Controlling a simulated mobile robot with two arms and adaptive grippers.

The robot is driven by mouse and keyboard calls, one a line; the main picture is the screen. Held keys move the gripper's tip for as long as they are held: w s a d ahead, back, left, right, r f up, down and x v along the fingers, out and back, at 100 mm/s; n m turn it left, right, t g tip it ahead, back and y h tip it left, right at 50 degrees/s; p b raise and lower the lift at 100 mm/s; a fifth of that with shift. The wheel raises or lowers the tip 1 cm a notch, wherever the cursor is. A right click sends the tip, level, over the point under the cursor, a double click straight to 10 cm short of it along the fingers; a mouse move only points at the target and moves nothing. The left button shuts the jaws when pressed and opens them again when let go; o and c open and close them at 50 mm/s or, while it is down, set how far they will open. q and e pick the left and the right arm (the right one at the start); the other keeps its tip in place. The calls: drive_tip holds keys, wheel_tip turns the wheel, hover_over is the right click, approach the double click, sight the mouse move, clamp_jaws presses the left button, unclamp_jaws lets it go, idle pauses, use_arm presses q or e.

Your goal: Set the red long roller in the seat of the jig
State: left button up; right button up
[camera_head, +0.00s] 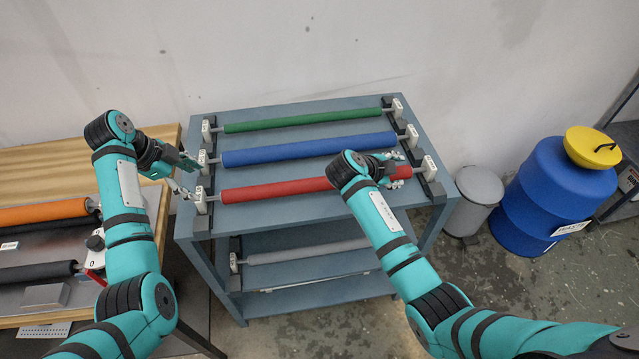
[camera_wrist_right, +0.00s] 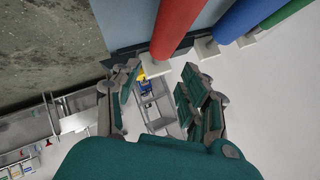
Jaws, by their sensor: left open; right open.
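The red long roller (camera_head: 285,189) lies across the front of the rack's top, its ends at white end blocks. Its end also shows at the top of the right wrist view (camera_wrist_right: 174,24). My left gripper (camera_head: 190,178) is open beside the roller's left end, with nothing between its fingers. My right gripper (camera_head: 396,169) is open over the roller's right part, and my forearm hides some of the roller. In the right wrist view, nothing shows held between the spread fingers (camera_wrist_right: 160,92). I cannot tell which fixture is the jig.
Blue (camera_head: 300,151) and green (camera_head: 300,120) rollers lie behind on the rack (camera_head: 215,129). A grey roller (camera_head: 305,252) is on the lower shelf. A wooden bench (camera_head: 40,160) at left bears orange (camera_head: 45,212) and black rollers (camera_head: 35,272). A bin (camera_head: 478,200) and blue drum (camera_head: 560,195) stand right.

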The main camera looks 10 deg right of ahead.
sight(219, 197)
use_arm(q)
drive_tip(key=x, duration=1.1)
use_arm(e)
drive_tip(key=x, duration=1)
drive_tip(key=shift+w+d+f, duration=0.2)
drive_tip(key=shift+d+f, duration=0.05)
use_arm(q)
drive_tip(key=shift+a, duration=0.1)
drive_tip(key=c, duration=0.8)
use_arm(e)
drive_tip(key=c, duration=0.9)
use_arm(q)
clamp_jaws()
use_arm(e)
clamp_jaws()
use_arm(q)
drive_tip(key=shift+r, duration=0.1)
use_arm(e)
drive_tip(key=shift+w+a+r, duration=0.1)
drive_tip(key=shift+a+r, duration=0.05)
